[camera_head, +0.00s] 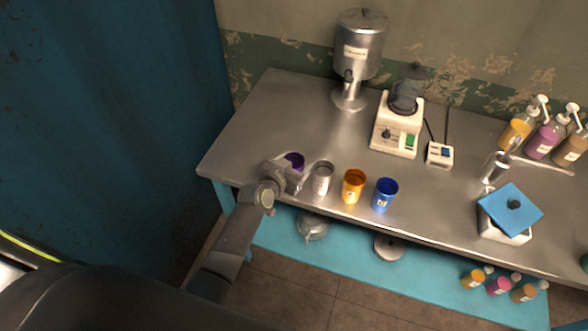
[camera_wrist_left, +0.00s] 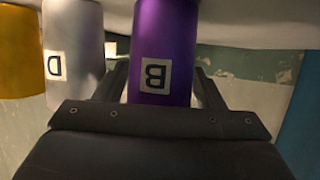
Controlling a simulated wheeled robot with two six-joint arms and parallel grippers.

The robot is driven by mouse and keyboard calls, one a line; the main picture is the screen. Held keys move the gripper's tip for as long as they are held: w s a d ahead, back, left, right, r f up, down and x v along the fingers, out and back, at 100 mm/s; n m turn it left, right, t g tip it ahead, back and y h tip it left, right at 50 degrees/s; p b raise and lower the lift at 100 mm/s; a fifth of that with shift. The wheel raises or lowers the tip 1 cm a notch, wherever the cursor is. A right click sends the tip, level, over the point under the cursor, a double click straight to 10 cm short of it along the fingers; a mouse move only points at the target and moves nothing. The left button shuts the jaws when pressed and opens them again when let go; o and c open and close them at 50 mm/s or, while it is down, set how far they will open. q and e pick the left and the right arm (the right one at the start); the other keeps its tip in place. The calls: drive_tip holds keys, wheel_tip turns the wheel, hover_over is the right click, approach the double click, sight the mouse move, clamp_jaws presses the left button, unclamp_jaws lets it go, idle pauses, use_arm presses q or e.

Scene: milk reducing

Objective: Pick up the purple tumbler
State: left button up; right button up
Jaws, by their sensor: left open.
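The purple tumbler (camera_head: 295,160) stands at the left end of the row of tumblers near the table's front edge, partly hidden behind my left gripper (camera_head: 288,174). In the left wrist view the purple tumbler (camera_wrist_left: 163,50) bears a label with a B and sits between the two fingers of my left gripper (camera_wrist_left: 160,85). The fingers are open, one on each side of it; I cannot tell whether they touch it. My right gripper is not in view.
A silver tumbler (camera_head: 322,178) stands close to the right of my left gripper, then an orange tumbler (camera_head: 353,187) and a blue tumbler (camera_head: 385,195). A metal dispenser (camera_head: 358,60) and a white machine (camera_head: 398,125) stand behind. The table's left part (camera_head: 255,125) is clear.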

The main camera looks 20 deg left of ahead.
use_arm(q)
drive_tip(key=shift+w+d+f, duration=0.1)
drive_tip(key=shift+w+f, duration=0.1)
drive_tip(key=shift+w, duration=0.25)
drive_tip(key=c, duration=0.7)
drive_tip(key=shift+r, duration=0.1)
drive_tip(key=shift+c, duration=0.2)
